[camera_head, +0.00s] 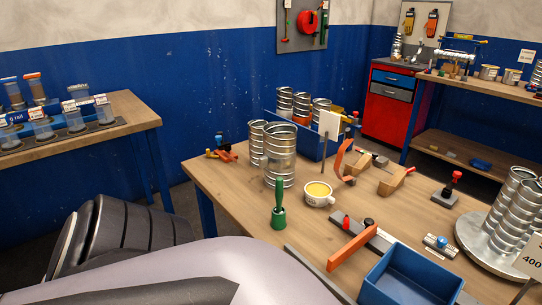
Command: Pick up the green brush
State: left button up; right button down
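The green brush (278,207) stands upright on the wooden workbench (224,184), its thin handle pointing up and its wider end on the bench top. It is near the bench's front left edge, in front of a tall metal duct piece (281,160) and left of a white cup with yellow contents (318,194). A large grey and black part of my arm fills the lower left, in front of the bench. Neither of my grippers shows in this view.
A blue bin (409,278) and an orange-handled tool (351,247) lie right of the brush, near the front. Duct pieces stand on a round plate (488,246) at the right. A blue box (308,142) stands behind. Bench space left of the brush is clear.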

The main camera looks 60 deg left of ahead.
aim_at(279, 181)
jog(key=k+j, duration=0.1)
jog(key=j, duration=1.5)
jog(key=k, duration=0.05)
